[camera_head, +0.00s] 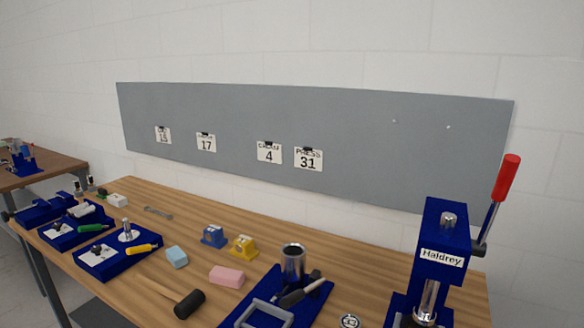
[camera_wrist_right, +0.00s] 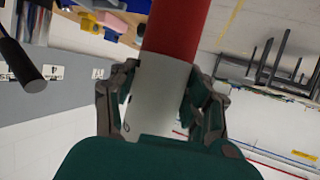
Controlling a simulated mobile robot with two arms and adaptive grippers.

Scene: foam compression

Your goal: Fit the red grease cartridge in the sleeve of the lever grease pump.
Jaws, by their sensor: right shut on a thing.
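In the right wrist view, the red grease cartridge (camera_wrist_right: 176,30) is a red cylinder with a pale grey band at the end nearer the wrist. My right gripper (camera_wrist_right: 162,90) is shut on this pale band, with a finger on each side. The cartridge's far end runs out of the picture. In the head view, an upright open metal sleeve (camera_head: 292,264) stands on a blue base (camera_head: 318,291), which looks like the lever grease pump. A dark lever handle lies beside the sleeve. Neither gripper shows in the head view, and my left gripper is in no view.
A blue Haldrey press (camera_head: 444,232) with a red-handled lever (camera_head: 507,176) stands right of the pump. A black-headed mallet (camera_head: 189,303), a pink block (camera_head: 227,277), a yellow block (camera_head: 244,247) and a blue block (camera_head: 213,237) lie left of it. The wooden bench (camera_head: 185,235) has bare strips between them.

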